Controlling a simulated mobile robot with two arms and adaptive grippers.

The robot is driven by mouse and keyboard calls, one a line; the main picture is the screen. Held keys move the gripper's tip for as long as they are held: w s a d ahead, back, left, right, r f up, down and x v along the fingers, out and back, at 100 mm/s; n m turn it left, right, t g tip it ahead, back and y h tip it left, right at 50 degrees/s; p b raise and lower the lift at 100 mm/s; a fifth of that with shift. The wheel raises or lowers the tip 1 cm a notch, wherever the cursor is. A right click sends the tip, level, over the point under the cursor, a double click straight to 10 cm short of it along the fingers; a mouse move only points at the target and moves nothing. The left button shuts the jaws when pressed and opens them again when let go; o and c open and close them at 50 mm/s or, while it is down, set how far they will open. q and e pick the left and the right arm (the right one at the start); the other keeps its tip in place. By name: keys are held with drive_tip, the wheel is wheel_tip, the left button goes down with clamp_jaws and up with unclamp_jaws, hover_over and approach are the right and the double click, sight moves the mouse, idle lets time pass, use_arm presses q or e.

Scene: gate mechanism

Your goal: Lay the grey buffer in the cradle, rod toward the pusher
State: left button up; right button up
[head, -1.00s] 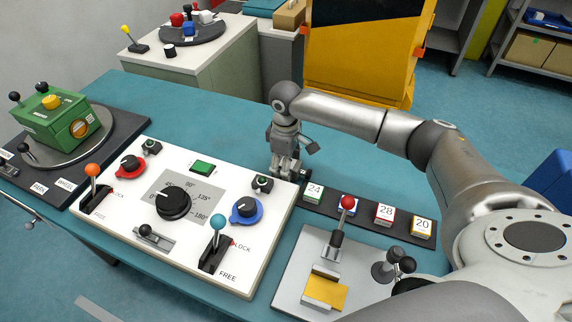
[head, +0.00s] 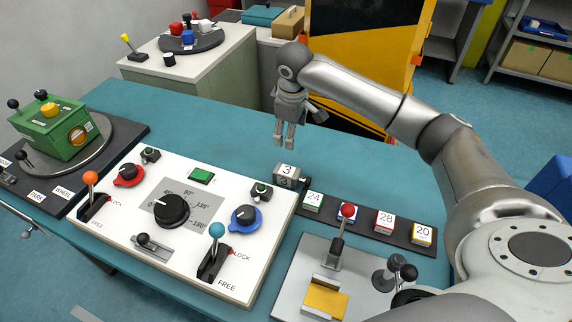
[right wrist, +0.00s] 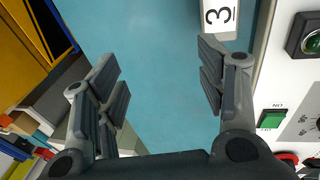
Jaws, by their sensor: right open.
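My right gripper (head: 284,146) is open and empty, pointing down above and behind the block. Its spread fingers (right wrist: 160,85) have only bare table between them. A grey plate (head: 300,262) at the front carries a yellow-bottomed holder (head: 325,302), seemingly the cradle, and a red-knobbed lever (head: 347,212). My left gripper is not in view.
The dark rail (head: 372,228) holds several coloured numbered blocks. A white control panel (head: 130,206) with knobs and levers lies to the left. A black-knobbed grey fitting (head: 386,277) stands right of the holder. The table behind the panel is clear.

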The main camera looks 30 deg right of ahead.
drive_tip(key=w+d+r+n+t+h+p, duration=0.45)
drive_tip(key=w+d+r+n+t, duration=0.4)
drive_tip(key=d+t, duration=0.25)
wheel_tip(320, 180, up, 2)
drive_tip(key=a+n+t+y+p, duration=0.2)
drive_tip(key=n+y, duration=0.2)
drive_tip(key=n, duration=0.1)
drive_tip(key=n+g+y+p, duration=0.3)
drive_tip(key=n+g+y, duration=0.5)
drive_tip(key=n, duration=1.5)
approach(291, 171)
drive_tip(key=shift+g+h, duration=0.3)
drive_tip(key=shift+h, duration=0.05)
drive_tip(key=x, duration=0.4)
drive_tip(key=shift+a+r, duration=0.2)
drive_tip(key=shift+a, duration=0.05)
drive_tip(key=shift+w+a+f, duration=0.25)
drive_tip(key=shift+w+f, duration=0.15)
drive_tip(key=shift+w, duration=0.05)
drive_tip(key=b+x, duration=0.2)
drive_tip(key=x, duration=0.2)
drive_tip(key=shift+f, duration=0.2)
drive_tip(key=shift+w+a+f, duration=0.2)
drive_tip(key=shift+w+a, duration=0.05)
drive_tip(key=shift+w, duration=0.1)
